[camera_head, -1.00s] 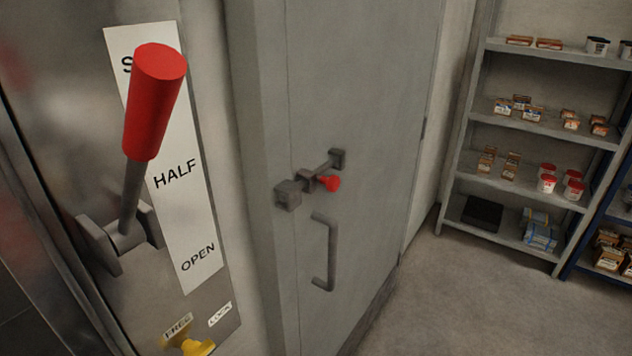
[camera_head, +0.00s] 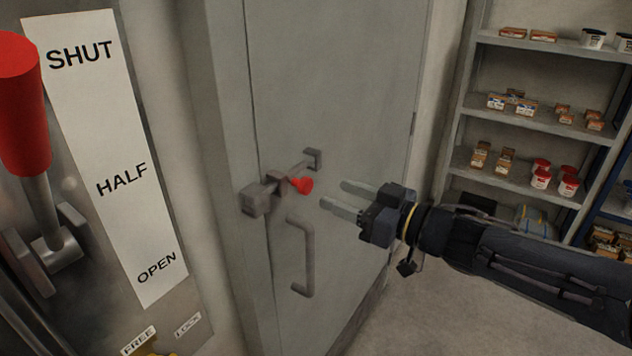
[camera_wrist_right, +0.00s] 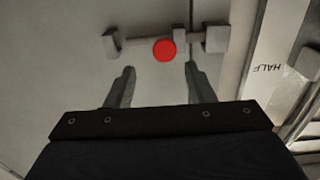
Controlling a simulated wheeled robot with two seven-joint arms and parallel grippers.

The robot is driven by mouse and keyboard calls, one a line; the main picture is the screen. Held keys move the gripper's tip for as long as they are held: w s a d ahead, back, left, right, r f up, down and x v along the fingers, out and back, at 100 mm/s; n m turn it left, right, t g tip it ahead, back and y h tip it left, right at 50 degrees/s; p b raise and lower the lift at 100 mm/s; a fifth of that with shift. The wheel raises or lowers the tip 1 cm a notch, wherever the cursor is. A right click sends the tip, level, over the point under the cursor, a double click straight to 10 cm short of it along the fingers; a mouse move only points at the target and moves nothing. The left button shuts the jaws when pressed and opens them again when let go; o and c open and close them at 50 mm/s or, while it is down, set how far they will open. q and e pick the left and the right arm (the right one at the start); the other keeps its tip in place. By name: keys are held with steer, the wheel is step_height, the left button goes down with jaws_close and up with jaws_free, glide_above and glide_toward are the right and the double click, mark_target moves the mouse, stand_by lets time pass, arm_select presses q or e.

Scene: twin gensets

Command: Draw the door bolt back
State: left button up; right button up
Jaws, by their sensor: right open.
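The door bolt (camera_head: 288,177) is a grey bar with a red knob (camera_head: 302,185), mounted on the grey door (camera_head: 340,80). Its left end sits in the block at the door's left edge. A bracket (camera_head: 313,158) holds its right end. My right gripper (camera_head: 333,198) is open and empty, just right of the red knob and apart from it. In the right wrist view the red knob (camera_wrist_right: 164,50) shows ahead, between the lines of the two open fingers (camera_wrist_right: 158,80) and beyond their tips. My left gripper is not in view.
A grey pull handle (camera_head: 304,258) is on the door below the bolt. A red-handled lever (camera_head: 22,105) stands at the left beside a SHUT, HALF, OPEN plate (camera_head: 115,150). Shelves (camera_head: 540,105) with small boxes and tubs stand at the right. The floor (camera_head: 420,300) before them is clear.

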mark_target(309, 186)
steer(key=x, duration=0.8)
steer(key=shift+s+a, duration=0.15)
steer(key=shift+s, duration=0.1)
